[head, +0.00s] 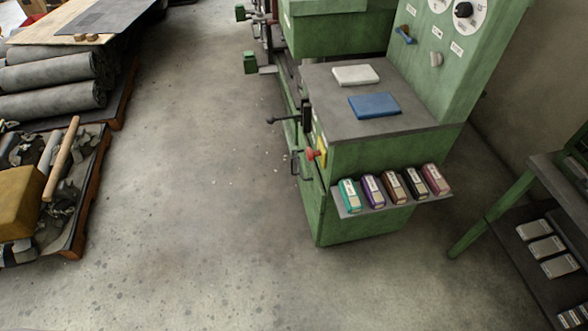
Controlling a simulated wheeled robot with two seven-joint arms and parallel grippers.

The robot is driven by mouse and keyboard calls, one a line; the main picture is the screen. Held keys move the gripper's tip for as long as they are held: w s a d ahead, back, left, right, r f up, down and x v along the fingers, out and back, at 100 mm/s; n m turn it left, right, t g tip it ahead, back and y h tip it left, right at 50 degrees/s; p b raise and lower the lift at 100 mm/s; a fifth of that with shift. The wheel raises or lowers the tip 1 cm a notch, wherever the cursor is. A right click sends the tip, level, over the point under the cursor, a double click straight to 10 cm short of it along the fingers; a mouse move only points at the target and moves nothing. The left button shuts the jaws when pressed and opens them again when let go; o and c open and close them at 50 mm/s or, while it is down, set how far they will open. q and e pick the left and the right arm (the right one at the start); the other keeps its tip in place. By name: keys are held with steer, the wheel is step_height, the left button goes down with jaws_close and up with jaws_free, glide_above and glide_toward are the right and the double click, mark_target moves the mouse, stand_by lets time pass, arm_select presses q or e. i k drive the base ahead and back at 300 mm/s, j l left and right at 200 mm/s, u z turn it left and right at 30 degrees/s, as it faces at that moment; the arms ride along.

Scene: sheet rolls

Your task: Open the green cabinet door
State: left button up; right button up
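A green cabinet (372,222) forms the lower body of a green machine right of the middle in the head view. Its left side, seen at a steep angle, carries a dark bracket-like handle (297,165) and a red knob (314,154). Whether a door there is open or shut cannot be made out, as that face is strongly foreshortened. Neither of my grippers is in view.
A shelf (431,198) with several small boxes juts from the cabinet's front. A white pad (355,75) and a blue pad (374,105) lie on top. Rolls (50,103) and pallets stand left, a green-legged rack (497,213) right. The middle floor (205,200) is clear.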

mark_target(315, 218)
steer(key=i+j+z, duration=0.6)
steer(key=i+j, duration=0.15)
steer(key=z, duration=0.55)
